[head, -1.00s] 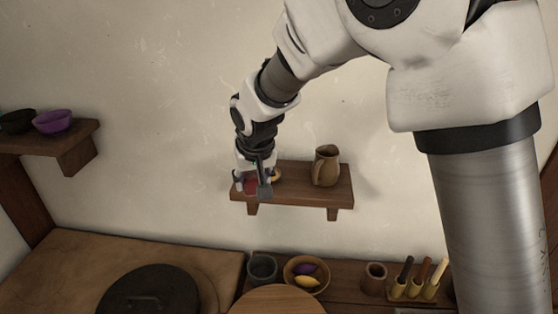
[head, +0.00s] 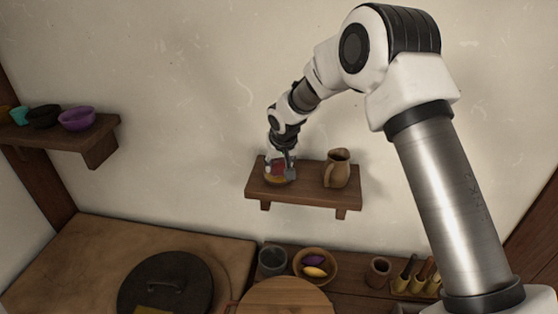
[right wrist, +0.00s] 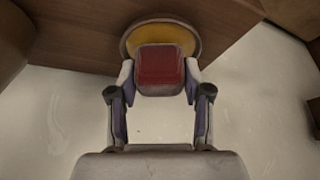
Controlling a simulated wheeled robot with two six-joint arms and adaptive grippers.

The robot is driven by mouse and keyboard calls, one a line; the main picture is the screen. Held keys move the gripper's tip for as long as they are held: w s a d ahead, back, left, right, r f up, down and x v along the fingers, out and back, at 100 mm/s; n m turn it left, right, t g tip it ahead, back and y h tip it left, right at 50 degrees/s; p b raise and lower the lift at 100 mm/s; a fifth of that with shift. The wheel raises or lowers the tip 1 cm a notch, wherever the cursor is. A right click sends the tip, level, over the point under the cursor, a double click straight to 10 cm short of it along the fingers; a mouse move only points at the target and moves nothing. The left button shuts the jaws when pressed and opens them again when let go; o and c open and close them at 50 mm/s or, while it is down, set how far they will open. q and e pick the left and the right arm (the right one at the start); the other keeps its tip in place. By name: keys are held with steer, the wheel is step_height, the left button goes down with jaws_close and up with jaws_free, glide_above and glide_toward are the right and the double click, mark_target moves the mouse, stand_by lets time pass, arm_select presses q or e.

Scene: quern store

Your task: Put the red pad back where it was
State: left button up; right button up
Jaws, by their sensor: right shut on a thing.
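The red pad (head: 277,166) is a small rounded block. My right gripper (head: 280,174) is shut on it at the wall shelf (head: 312,192). In the right wrist view the red pad (right wrist: 160,68) sits between the two fingertips of the right gripper (right wrist: 160,82). A round yellow-orange dish (head: 281,181) is on the left part of the shelf, right at the pad. In the right wrist view the pad overlaps the dish (right wrist: 162,34) and hides part of it. I cannot tell whether they touch. My left gripper is not in view.
A brown jug (head: 338,169) stands on the shelf to the right of the gripper. Another shelf (head: 95,138) at the left holds bowls. Below are a black lid (head: 165,288), a grey cup (head: 272,262), a bowl (head: 328,260) with a purple and a yellow thing, and a small brown pot (head: 378,272).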

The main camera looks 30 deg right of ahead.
steer(key=shift+a+f, duration=0.1)
steer(key=shift+f, duration=0.1)
steer(key=o, duration=1.1)
steer(key=shift+r, duration=0.15)
steer(key=shift+r, duration=0.2)
steer(key=b+v, duration=0.3)
steer(key=v, duration=0.8)
steer(key=shift+s+r, duration=0.25)
steer(key=shift+r, duration=0.1)
